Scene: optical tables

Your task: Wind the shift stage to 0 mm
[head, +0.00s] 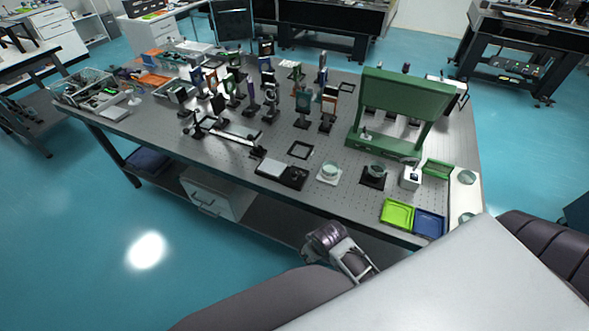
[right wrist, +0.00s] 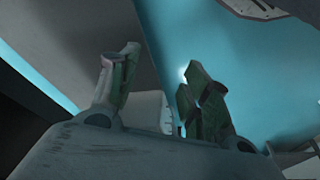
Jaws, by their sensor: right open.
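A low, long stage with a pale rail (head: 232,137) lies on the left middle part of the optical table (head: 290,210); I take it to be the shift stage. A small dark block sits at its right end. Its scale and reading are too small to make out. My right gripper (head: 350,260) is low in front of the table's near edge, well apart from the stage. In the right wrist view the fingers of this gripper (right wrist: 160,66) stand apart with nothing between them. My left gripper does not show.
Several posts with optics stand behind the stage. A green frame (head: 405,92) stands at the right. A green tray (head: 397,214) and blue tray (head: 429,222) lie at the near right corner. A black and white device (head: 282,174) lies near the front edge. Bins (head: 85,88) stand far left.

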